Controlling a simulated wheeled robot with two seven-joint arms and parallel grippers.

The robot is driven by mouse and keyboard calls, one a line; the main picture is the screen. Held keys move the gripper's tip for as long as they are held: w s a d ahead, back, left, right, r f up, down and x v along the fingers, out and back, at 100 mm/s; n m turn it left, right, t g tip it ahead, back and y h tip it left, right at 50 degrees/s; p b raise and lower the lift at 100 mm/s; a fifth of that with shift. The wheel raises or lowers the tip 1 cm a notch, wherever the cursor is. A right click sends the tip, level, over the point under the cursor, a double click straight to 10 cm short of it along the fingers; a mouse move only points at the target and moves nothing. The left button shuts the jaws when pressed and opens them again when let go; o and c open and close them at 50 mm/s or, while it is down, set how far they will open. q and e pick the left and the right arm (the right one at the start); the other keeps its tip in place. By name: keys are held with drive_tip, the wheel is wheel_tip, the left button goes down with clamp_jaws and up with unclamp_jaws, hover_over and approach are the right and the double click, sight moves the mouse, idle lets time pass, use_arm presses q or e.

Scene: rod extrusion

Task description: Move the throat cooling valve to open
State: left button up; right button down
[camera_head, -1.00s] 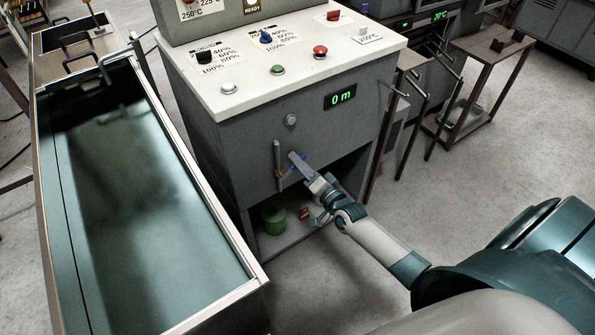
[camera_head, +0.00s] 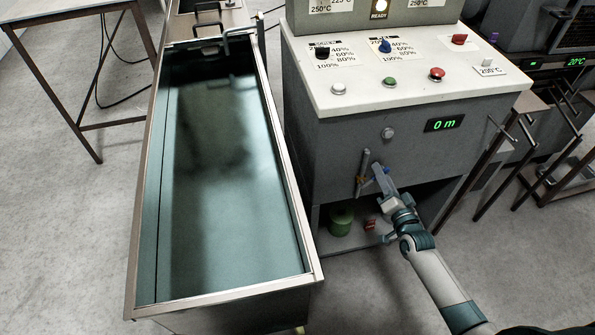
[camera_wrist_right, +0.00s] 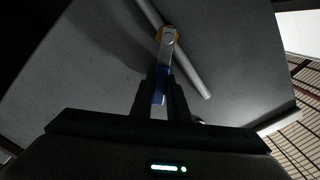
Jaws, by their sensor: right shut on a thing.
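The throat cooling valve sits on a thin grey pipe (camera_head: 364,166) on the front of the grey machine cabinet. In the right wrist view the pipe (camera_wrist_right: 192,72) runs diagonally behind a brass-coloured valve body (camera_wrist_right: 160,36). A silver lever (camera_wrist_right: 167,47) with a blue grip (camera_wrist_right: 158,98) comes off the body at a slant to the pipe. My right gripper (camera_head: 383,176) is at the valve in the head view. In the right wrist view its dark fingers (camera_wrist_right: 161,88) are shut on the blue grip, partly hiding it. My left gripper is not in view.
A long water trough (camera_head: 235,195) stands left of the cabinet. The control panel (camera_head: 400,88) with knobs and buttons is above the valve. A green pot (camera_head: 341,221) and a small red thing (camera_head: 370,224) are in the open lower bay. A readout (camera_head: 445,124) shows 0 m.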

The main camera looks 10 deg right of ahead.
drive_tip(key=shift+a+r+n+p, duration=0.15)
drive_tip(key=shift+a+n+p, duration=0.15)
drive_tip(key=shift+n, duration=0.2)
drive_tip(key=shift+s+a+r+n+p, duration=0.1)
drive_tip(key=shift+a+r+n+p, duration=0.1)
drive_tip(key=shift+n+p, duration=0.3)
drive_tip(key=shift+a+r+n+p, duration=0.2)
drive_tip(key=shift+n+p, duration=0.1)
drive_tip(key=shift+n, duration=0.3)
drive_tip(key=shift+a+r+n+p, duration=0.15)
drive_tip(key=shift+a+n+p, duration=0.15)
drive_tip(key=shift+n+p, duration=0.1)
drive_tip(key=shift+a+n, duration=0.25)
drive_tip(key=shift+n, duration=0.35)
drive_tip(key=shift+p, duration=0.3)
